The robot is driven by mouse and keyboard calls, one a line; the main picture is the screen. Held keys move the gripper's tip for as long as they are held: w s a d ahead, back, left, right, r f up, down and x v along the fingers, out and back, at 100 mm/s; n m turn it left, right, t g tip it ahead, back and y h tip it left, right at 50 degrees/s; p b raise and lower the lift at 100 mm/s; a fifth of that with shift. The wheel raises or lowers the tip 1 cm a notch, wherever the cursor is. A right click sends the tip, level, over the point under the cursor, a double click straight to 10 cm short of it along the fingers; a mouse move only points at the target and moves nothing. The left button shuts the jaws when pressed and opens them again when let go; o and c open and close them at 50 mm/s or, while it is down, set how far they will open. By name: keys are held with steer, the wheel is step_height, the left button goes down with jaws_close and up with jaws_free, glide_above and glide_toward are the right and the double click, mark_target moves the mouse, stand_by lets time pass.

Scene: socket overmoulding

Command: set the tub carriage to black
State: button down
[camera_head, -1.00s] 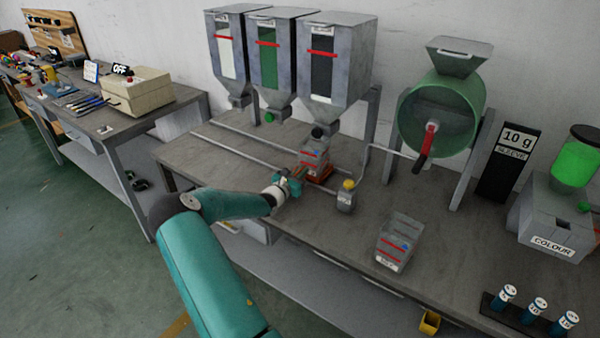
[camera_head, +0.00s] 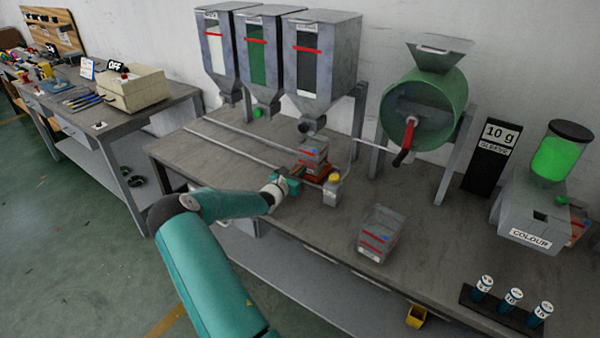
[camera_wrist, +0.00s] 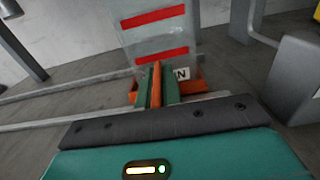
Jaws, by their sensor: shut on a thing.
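The tub carriage (camera_head: 326,171) is an orange-red sled on two rails, with a clear tub (camera_head: 313,154) with red bands on it. It stands close to the outlet of the black-windowed hopper (camera_head: 320,65), near the right end of the rails, beside a yellow-topped post (camera_head: 333,188). My gripper (camera_head: 290,184) is at the carriage's front. In the wrist view, my gripper's green fingers (camera_wrist: 157,88) are shut on the carriage's upright orange tab (camera_wrist: 156,78), with the tub (camera_wrist: 158,38) just behind. Exact alignment under the outlet cannot be told.
White-windowed (camera_head: 215,48) and green-windowed (camera_head: 257,50) hoppers stand to the left over the rails (camera_head: 235,146). A second clear tub (camera_head: 380,235), a green drum (camera_head: 425,110) and a colour dispenser (camera_head: 530,215) are to the right. The bench's left part is clear.

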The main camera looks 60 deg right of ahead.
steer(key=shift+s+f, duration=0.1)
steer(key=shift+s, duration=0.3)
steer(key=c, duration=1.6)
jaws_free()
steer(key=shift+s+a, duration=0.1)
steer(key=shift+o, duration=0.2)
steer(key=shift+w, duration=0.25)
steer(key=a, duration=0.4)
steer(key=w+a, duration=0.1)
steer(key=a, duration=0.4)
steer(key=w+a, duration=0.1)
steer(key=a, duration=0.3)
steer(key=shift+w+a, duration=0.1)
steer(key=shift+a, duration=0.15)
